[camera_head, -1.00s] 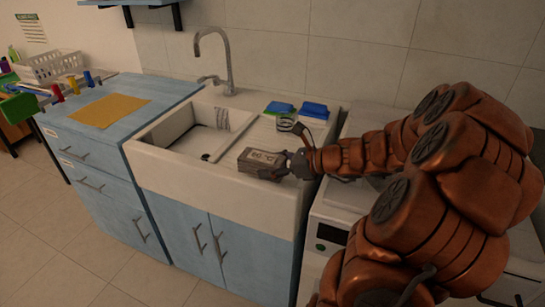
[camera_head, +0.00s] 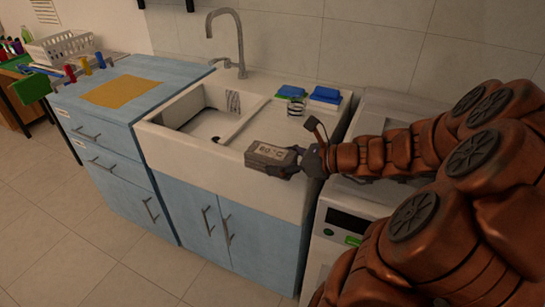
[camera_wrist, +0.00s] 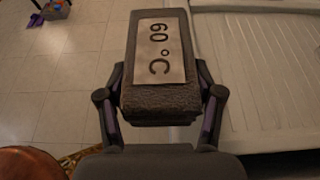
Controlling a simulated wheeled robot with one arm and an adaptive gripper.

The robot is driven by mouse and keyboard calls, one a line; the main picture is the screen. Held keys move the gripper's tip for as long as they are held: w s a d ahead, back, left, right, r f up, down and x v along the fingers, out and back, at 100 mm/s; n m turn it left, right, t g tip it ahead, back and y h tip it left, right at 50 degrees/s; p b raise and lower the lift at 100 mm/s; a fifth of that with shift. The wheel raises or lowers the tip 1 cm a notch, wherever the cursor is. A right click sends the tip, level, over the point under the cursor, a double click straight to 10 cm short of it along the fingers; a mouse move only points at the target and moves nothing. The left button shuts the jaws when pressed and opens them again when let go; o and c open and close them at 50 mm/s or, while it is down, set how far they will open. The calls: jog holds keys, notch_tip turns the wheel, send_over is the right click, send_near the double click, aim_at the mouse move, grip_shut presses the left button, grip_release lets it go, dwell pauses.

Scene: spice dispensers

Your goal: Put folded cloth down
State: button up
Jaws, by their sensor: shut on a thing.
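A grey-brown folded cloth (camera_head: 271,158) with a pale label reading "60 °C" is held in front of the sink's front rim, at the drainboard end. In the wrist view the cloth (camera_wrist: 158,50) fills the space between the fingers, label facing the camera. My gripper (camera_head: 288,163) is shut on the cloth's sides; both fingers also show in the wrist view (camera_wrist: 160,92). Tiled floor shows left of the cloth and ribbed drainboard to its right. I cannot tell its exact height above the rim.
The white sink (camera_head: 185,145) has a tap (camera_head: 240,45) behind it. Blue and green sponges (camera_head: 325,95) and a coiled wire item (camera_head: 296,107) sit on the drainboard (camera_head: 265,122). A yellow cloth (camera_head: 120,92) lies on the blue counter (camera_head: 150,72) at left. A white appliance (camera_head: 345,215) stands at right.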

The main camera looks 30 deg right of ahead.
jog(key=shift+w+d+r, duration=0.1)
jog(key=shift+d, duration=0.1)
jog(key=d+p, duration=0.1)
jog(key=d, duration=0.1)
jog(key=w+d+p, duration=0.1)
jog(key=d+p, duration=0.1)
jog(key=d, duration=0.1)
jog(key=w+d+p, duration=0.1)
jog(key=d+p, duration=0.1)
jog(key=shift+w+d+r, duration=0.2)
jog(key=shift+w+d, duration=0.05)
jog(key=shift+d, duration=0.1)
jog(key=shift+w+d+f, duration=0.1)
jog(key=shift+w+d, duration=0.05)
jog(key=shift+d, duration=0.25)
jog(key=p, duration=0.4)
send_over(292, 132)
jog(key=shift+f, duration=0.8)
jog(key=shift+f+p, duration=0.4)
jog(key=shift+f, duration=1.35)
jog(key=shift+f, duration=0.15)
jog(key=o, duration=1.2)
